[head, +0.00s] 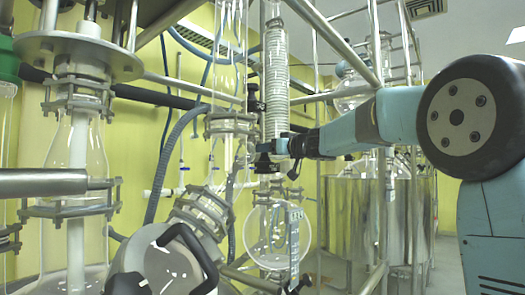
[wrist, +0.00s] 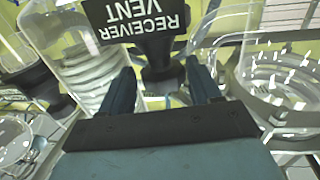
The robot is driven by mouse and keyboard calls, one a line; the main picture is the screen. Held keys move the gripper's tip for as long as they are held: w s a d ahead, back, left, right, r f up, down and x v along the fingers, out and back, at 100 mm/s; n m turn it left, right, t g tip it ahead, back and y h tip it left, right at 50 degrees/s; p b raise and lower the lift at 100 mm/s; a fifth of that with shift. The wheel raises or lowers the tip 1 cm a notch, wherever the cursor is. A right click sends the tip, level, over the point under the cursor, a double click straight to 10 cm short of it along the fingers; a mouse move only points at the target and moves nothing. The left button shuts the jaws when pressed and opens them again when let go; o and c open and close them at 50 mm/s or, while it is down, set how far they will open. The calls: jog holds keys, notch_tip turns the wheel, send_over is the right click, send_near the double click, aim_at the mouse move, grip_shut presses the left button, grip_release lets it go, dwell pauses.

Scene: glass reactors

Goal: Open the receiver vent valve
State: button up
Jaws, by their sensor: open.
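The receiver vent valve shows in the wrist view as a black handle (wrist: 158,55), beside a black plate (wrist: 135,18) reading RECEIVER VENT upside down. My gripper (wrist: 163,88) has its two blue fingers apart, one on each side of the lower part of the black handle. I cannot tell whether either finger touches it. In the head view my gripper (head: 283,147) reaches in from the right to the foot of the coiled glass condenser (head: 275,75). The valve there is small, dark and largely merged with the gripper.
Coiled glass (wrist: 85,55) stands close on the left in the wrist view, and a glass vessel (wrist: 275,75) close on the right. In the head view a round glass flask (head: 278,240) hangs below my gripper. Metal frame bars (head: 335,40) cross above my arm.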

jog(key=shift+x, duration=1.35)
jog(key=c, duration=0.6)
jog(key=shift+a, duration=0.2)
jog(key=shift+c, duration=0.4)
jog(key=shift+d, duration=0.2)
jog(key=shift+y, duration=0.3)
jog(key=shift+n+g, duration=0.4)
jog(key=shift+g, duration=0.1)
jog(key=shift+w+d+n+g+y, duration=0.1)
jog(key=shift+n+g+y, duration=0.9)
jog(key=shift+g+y, duration=0.15)
jog(key=n+g+y, duration=0.1)
jog(key=n+g, duration=0.1)
jog(key=g, duration=0.1)
jog(key=n+g+y, duration=0.1)
jog(key=n+g, duration=0.1)
jog(key=g, duration=0.1)
jog(key=shift+n+g+y, duration=0.3)
jog(key=shift+g+y, duration=0.05)
